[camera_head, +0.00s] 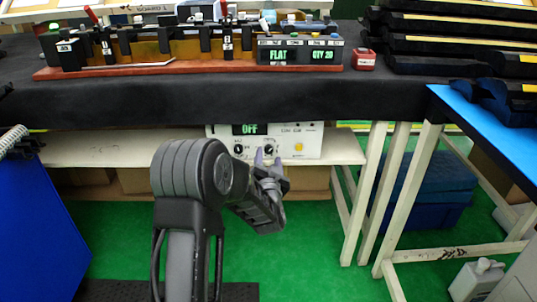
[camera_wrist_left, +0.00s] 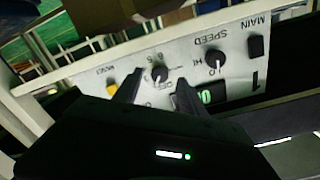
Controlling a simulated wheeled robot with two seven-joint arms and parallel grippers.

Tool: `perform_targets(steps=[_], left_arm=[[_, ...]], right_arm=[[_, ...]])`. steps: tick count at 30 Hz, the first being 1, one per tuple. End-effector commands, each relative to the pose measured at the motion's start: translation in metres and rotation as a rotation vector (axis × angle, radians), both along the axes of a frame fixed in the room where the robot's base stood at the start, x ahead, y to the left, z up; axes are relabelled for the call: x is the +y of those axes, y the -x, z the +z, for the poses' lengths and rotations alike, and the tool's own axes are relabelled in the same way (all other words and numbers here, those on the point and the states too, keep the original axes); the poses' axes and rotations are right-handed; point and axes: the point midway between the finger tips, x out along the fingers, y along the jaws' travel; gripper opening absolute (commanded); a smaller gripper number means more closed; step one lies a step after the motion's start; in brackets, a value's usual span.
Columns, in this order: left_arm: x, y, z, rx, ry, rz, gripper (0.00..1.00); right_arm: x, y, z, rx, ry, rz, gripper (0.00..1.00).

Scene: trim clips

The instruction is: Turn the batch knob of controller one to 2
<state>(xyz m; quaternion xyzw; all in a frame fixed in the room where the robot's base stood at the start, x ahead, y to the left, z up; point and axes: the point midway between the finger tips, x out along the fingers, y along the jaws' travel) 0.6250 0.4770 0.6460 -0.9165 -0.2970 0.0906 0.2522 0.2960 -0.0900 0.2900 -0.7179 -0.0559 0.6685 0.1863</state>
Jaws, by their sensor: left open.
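The controller (camera_head: 312,142) is a white box on the shelf under the dark table, its display (camera_head: 249,129) reading OFF. In the left wrist view its panel (camera_wrist_left: 75,83) appears upside down and carries a "1". It has a black SPEED knob (camera_wrist_left: 213,60) and a second black knob (camera_wrist_left: 158,74) with small numerals around it, next to a yellow button (camera_wrist_left: 112,90). That second knob's exact setting is too small to read. My left gripper (camera_head: 268,160) is open in front of this knob, one finger on each side; I cannot tell whether they touch. My right gripper is out of view.
A black MAIN switch (camera_wrist_left: 256,46) sits beyond the SPEED knob. The table edge (camera_head: 120,105) overhangs the shelf (camera_head: 100,150). White table legs (camera_head: 360,190) stand to the right and a blue panel (camera_head: 40,230) to the left. Cardboard boxes (camera_head: 140,180) sit below the shelf.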

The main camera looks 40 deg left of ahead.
Motion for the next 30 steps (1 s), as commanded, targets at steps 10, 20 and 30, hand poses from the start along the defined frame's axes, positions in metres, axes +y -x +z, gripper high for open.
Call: perform_targets(steps=[10,20,30], left_arm=[[-0.029,0.039,0.001,0.000,0.000,-0.001,0.49],[-0.030,0.041,0.001,0.000,0.000,0.000,0.49],[-0.030,0.040,0.000,-0.010,0.021,-0.002,0.49]], right_arm=[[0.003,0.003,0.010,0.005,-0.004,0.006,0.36],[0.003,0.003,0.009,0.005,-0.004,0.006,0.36],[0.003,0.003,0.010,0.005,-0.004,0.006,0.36]])
